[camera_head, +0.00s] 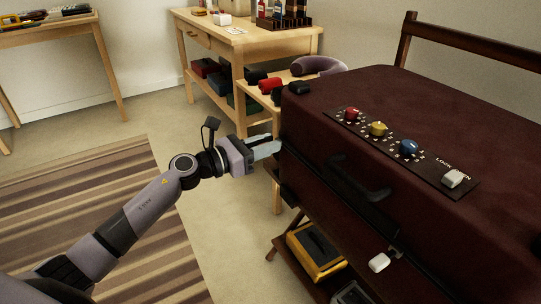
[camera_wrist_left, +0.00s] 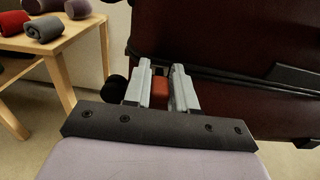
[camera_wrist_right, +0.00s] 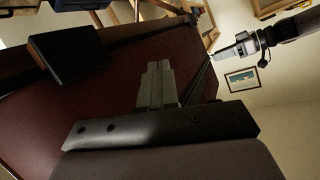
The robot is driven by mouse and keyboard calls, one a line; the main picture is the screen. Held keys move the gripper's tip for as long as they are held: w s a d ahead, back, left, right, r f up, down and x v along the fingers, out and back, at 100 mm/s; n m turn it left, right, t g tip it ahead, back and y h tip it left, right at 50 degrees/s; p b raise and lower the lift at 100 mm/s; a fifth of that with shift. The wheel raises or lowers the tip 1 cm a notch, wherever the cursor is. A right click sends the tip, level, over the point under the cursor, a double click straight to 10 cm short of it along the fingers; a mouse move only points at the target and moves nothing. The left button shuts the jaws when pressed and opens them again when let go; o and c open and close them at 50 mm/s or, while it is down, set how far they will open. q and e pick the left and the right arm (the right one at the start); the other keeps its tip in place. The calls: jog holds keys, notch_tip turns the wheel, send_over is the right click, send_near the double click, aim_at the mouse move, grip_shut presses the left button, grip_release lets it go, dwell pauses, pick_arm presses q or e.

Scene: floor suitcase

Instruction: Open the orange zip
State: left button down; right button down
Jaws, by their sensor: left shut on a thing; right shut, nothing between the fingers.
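The orange zip (camera_wrist_left: 160,93) shows as an orange-red block in the left wrist view, near the suitcase's lid seam. My left gripper (camera_head: 265,148) is at the suitcase's left front corner, shut on the orange zip, which sits between its two pale fingers. In the head view the orange zip is hidden by the fingers. The dark red suitcase (camera_head: 330,128) is closed, with a black handle (camera_head: 362,180) on its front. My right gripper (camera_wrist_right: 157,72) shows only in the right wrist view, its fingers shut together and empty, in front of the suitcase's dark red surface.
A white tab (camera_head: 378,262) hangs at the front seam. Below is a rack with a yellow box (camera_head: 315,252). A wooden table (camera_head: 250,45) stands behind.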

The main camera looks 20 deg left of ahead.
pick_arm(q)
jog(key=shift+w+a, duration=0.2)
jog(key=shift+a, duration=0.25)
jog(key=c, duration=1)
grip_release()
jog(key=v, duration=0.7)
jog(key=shift+p, duration=0.4)
